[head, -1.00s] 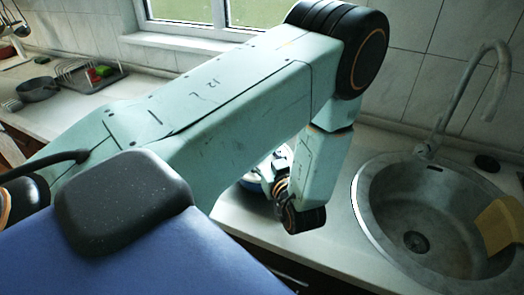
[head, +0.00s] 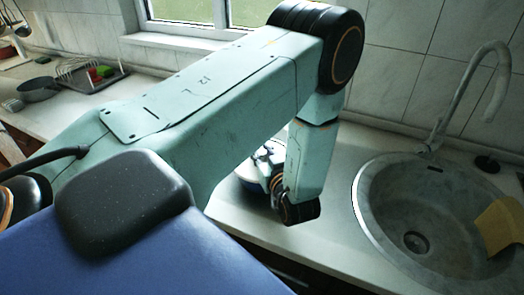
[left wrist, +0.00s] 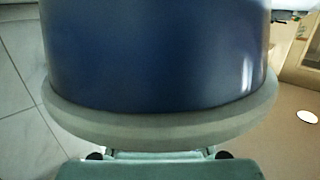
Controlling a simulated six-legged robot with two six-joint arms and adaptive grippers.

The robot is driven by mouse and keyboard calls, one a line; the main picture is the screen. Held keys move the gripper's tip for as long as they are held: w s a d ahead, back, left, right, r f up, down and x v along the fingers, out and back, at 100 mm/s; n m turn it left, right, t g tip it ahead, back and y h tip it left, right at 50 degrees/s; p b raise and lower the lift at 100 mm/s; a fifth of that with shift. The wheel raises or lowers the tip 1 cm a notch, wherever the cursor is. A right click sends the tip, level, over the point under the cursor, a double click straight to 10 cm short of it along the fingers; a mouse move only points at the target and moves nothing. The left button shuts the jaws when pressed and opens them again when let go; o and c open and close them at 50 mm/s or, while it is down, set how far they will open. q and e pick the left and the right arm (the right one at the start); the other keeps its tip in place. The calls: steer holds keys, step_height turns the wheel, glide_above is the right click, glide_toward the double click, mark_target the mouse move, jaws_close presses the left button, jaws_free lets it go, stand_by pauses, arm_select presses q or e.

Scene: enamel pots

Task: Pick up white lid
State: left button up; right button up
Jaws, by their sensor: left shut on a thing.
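A dark blue pot (left wrist: 155,55) fills the upper middle of the left wrist view, with a pale off-white rounded band, which looks like the white lid (left wrist: 160,128), along its lower edge. Whether the lid is apart from the pot cannot be told. My right gripper is not in view.
A round grey sink (head: 385,225) with a tall tap (head: 458,100) and a yellow cloth or sponge (head: 497,226) lies to the right. A dark pan (head: 38,89) and a dish rack (head: 92,72) stand at the far left.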

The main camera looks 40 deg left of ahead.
mark_target(262, 151)
arm_select(q)
jaws_close()
step_height(262, 151, up, 10)
steer(key=shift+f+p, duration=0.1)
steer(key=shift+p, duration=0.2)
stand_by(0.3)
